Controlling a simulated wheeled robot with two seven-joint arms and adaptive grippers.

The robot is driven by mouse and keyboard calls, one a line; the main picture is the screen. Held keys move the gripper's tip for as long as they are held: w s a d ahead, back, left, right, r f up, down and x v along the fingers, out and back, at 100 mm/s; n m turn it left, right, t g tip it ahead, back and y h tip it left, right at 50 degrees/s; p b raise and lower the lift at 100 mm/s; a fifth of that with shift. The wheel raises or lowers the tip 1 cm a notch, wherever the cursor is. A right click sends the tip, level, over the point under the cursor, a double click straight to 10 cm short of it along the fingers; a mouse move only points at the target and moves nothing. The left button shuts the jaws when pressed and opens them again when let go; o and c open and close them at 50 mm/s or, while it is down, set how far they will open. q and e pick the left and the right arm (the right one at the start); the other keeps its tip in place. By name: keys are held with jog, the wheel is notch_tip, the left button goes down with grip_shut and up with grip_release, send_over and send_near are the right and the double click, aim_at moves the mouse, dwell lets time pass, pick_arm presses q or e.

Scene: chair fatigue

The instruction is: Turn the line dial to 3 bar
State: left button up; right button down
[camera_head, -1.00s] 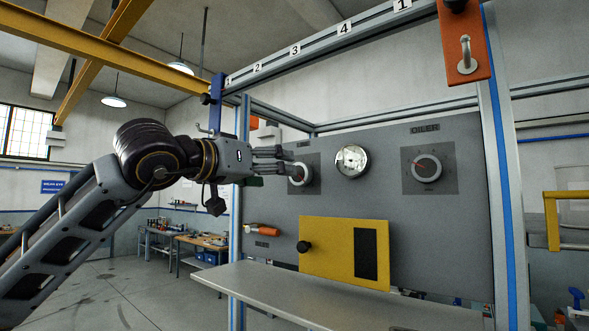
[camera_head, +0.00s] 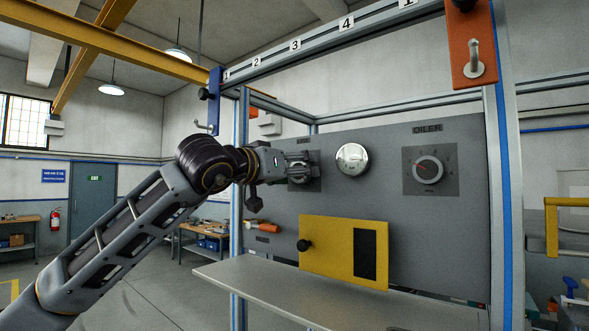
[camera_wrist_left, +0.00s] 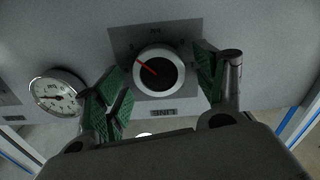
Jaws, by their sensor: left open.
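The line dial (camera_wrist_left: 158,71) is a round knob with a light rim, a black face and a red pointer, on a dark square plate marked LINE in the left wrist view. In that view the picture is upside down and the pointer aims up and left. My left gripper (camera_wrist_left: 160,92) is open, with its green-padded fingers on either side of the dial; I cannot tell whether they touch it. In the head view my left gripper (camera_head: 296,165) covers most of the line dial. The gauge (camera_head: 352,159) beside it shows glare; it also shows in the wrist view (camera_wrist_left: 58,94). My right gripper is not in view.
The oiler dial (camera_head: 428,169) sits to the right on the same grey panel. A yellow plate (camera_head: 325,250) with a black knob is below. A grey shelf (camera_head: 300,295) juts out under it. Frame posts (camera_head: 505,200) stand at the panel's sides.

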pick_arm(q)
jog(key=shift+c, duration=0.5)
jog(key=c, duration=0.9)
jog(key=shift+c, duration=0.2)
